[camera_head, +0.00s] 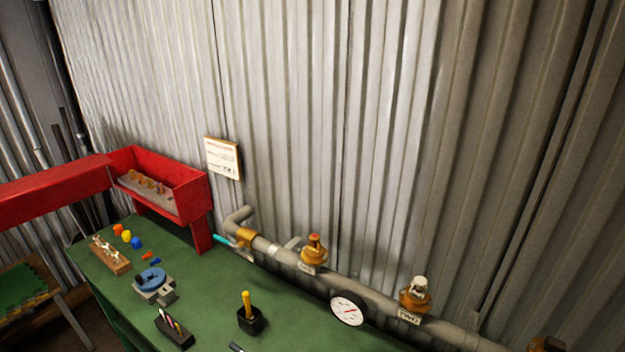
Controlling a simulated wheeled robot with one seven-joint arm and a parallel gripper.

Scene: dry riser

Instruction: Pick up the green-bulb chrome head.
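I cannot make out a green bulb on any head. Small silvery heads stand in a wooden block (110,255) at the left of the green bench; their bulb colours are too small to tell. A chrome-looking head (419,285) sits on the brass fitting of the pipe labelled "TWO", its bulb colour unclear. An orange-brass head (315,242) sits on the other labelled fitting, left of it. Several brownish heads (146,183) stand in the red open box (183,197). My gripper is not in view.
A grey pipe (380,301) with a dial gauge (348,309) runs along the corrugated wall. The green bench (211,293) holds a blue-topped fixture (153,283), a black pen holder (174,330), a black cup with a yellow handle (249,317) and small coloured pieces (127,237).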

